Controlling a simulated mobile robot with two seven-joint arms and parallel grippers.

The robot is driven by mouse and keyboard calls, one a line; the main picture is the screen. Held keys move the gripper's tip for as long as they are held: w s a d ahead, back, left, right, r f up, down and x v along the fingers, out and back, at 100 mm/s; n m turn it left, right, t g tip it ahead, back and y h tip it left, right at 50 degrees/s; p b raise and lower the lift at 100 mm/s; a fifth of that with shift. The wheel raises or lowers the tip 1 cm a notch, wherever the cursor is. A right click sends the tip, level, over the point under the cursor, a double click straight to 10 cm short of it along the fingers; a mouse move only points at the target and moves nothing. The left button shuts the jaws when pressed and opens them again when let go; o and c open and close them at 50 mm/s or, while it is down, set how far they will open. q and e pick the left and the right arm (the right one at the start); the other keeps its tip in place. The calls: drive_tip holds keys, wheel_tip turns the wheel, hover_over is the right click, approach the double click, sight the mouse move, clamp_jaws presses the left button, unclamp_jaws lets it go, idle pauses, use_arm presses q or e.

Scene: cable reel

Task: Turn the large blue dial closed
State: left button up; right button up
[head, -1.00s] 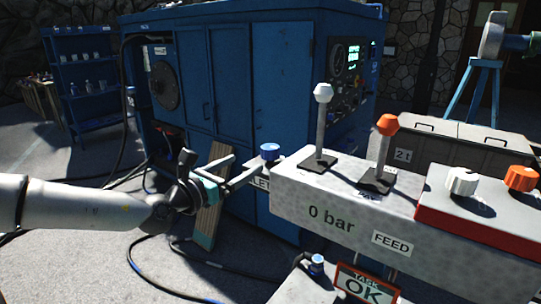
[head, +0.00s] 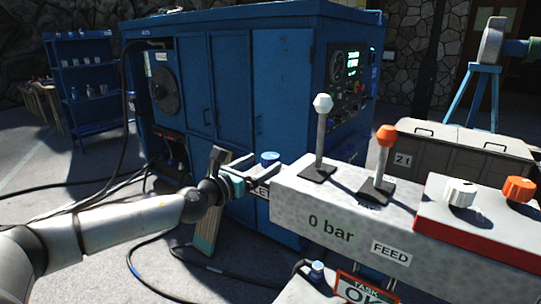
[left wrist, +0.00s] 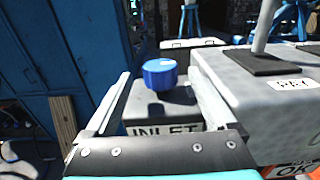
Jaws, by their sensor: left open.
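The large blue dial (head: 270,157) sits on the small grey block labelled INLET, at the left end of the speckled grey console. It also shows in the left wrist view (left wrist: 160,74), upright and round. My left gripper (head: 249,165) reaches in from the left, just beside the dial. Its fingers are open. In the left wrist view the dial appears between the fingertips, with a gap on both sides. I cannot tell whether the tips reach past its near side. The dial's far side is hidden. My right gripper is not in view.
The console (head: 331,222) carries a white-knobbed lever (head: 321,135) and an orange-knobbed lever (head: 383,160) close right of the dial. A red panel (head: 478,235) holds a white and an orange knob. A blue cabinet (head: 285,95) stands behind; cables lie on the floor.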

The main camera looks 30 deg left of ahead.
sight(266, 162)
use_arm(q)
drive_tip(key=shift+w+d+p, duration=0.2)
drive_tip(key=shift+w+p, duration=0.15)
drive_tip(key=shift+w, duration=1.9)
drive_tip(key=c, duration=1.4)
drive_tip(key=shift+o, duration=0.2)
drive_tip(key=y+p, duration=0.1)
drive_tip(key=p, duration=0.2)
drive_tip(key=shift+r+n, duration=0.2)
drive_tip(key=shift+n, duration=0.2)
drive_tip(key=shift+f+n+y+p, duration=0.15)
drive_tip(key=shift+n+y+p, duration=0.15)
drive_tip(key=shift+y+p, duration=0.3)
drive_tip(key=o, duration=1.4)
drive_tip(key=shift+f, duration=0.1)
drive_tip(key=shift+c, duration=0.2)
